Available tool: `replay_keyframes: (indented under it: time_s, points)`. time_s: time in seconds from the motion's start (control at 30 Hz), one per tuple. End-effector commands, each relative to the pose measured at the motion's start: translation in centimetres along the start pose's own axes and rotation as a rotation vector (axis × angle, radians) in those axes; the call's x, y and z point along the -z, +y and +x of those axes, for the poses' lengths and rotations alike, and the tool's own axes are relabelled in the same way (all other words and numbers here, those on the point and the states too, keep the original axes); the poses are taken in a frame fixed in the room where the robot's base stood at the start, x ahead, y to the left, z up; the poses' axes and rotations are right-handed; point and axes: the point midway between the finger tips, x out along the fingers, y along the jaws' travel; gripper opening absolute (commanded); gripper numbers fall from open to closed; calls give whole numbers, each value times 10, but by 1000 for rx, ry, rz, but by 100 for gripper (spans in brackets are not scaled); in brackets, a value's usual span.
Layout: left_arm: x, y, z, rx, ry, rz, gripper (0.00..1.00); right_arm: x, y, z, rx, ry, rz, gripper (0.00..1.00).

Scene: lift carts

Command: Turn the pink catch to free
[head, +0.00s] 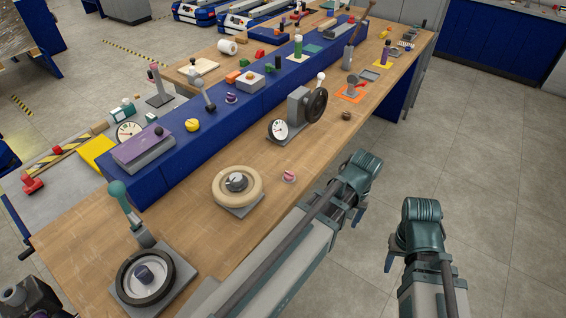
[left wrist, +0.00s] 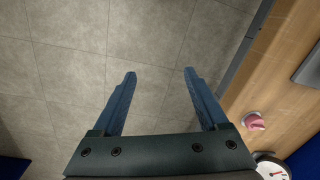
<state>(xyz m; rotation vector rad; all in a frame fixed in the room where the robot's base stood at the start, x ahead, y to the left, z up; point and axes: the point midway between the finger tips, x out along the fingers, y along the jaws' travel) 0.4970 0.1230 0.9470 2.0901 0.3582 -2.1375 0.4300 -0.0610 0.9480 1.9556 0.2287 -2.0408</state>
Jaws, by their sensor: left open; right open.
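The pink catch (head: 289,176) is a small pink knob on a pale round base. It sits on the wooden bench top near the front edge, right of the cream ring wheel. In the left wrist view the catch (left wrist: 253,122) shows at the lower right, outside the jaws. My left gripper (left wrist: 159,73) is open and empty, with bare floor between its fingers. In the head view it is beyond the bench's front edge, right of the catch and apart from it. My right gripper (head: 404,258) is open and empty over the floor, farther right.
A cream ring wheel (head: 237,187) and a black-rimmed wheel (head: 145,278) stand left of the catch. A dial gauge (head: 279,130) and a dark handwheel (head: 316,105) stand behind it. A small brown knob (head: 346,115) is farther along. The floor (head: 480,170) at right is clear.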

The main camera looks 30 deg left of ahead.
Motion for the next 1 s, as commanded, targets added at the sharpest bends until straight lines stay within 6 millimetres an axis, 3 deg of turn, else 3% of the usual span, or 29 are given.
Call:
replay_keyframes:
  time_s: [0.03, 0.2, 0.3, 0.47, 0.63, 1.0]
  points:
    - [34, -23, -31, -9, -4, -182, 76, -2, 3, -32, 0, 0, 0, 50]
    - [102, -102, -69, -40, -19, -751, 76, -4, 7, -76, 0, 0, 1, 50]
    - [128, -146, -85, -54, -28, -1022, 76, -5, 9, -94, 1, 0, 1, 50]
    - [150, -195, -98, -67, -40, -1310, 76, -6, 10, -111, 1, 0, 2, 50]
    - [156, -214, -101, -72, -45, -1424, 76, -7, 11, -115, 1, 0, 2, 50]
    - [156, -213, -88, -73, -45, -1429, 76, -6, 10, -102, 0, 0, 0, 50]
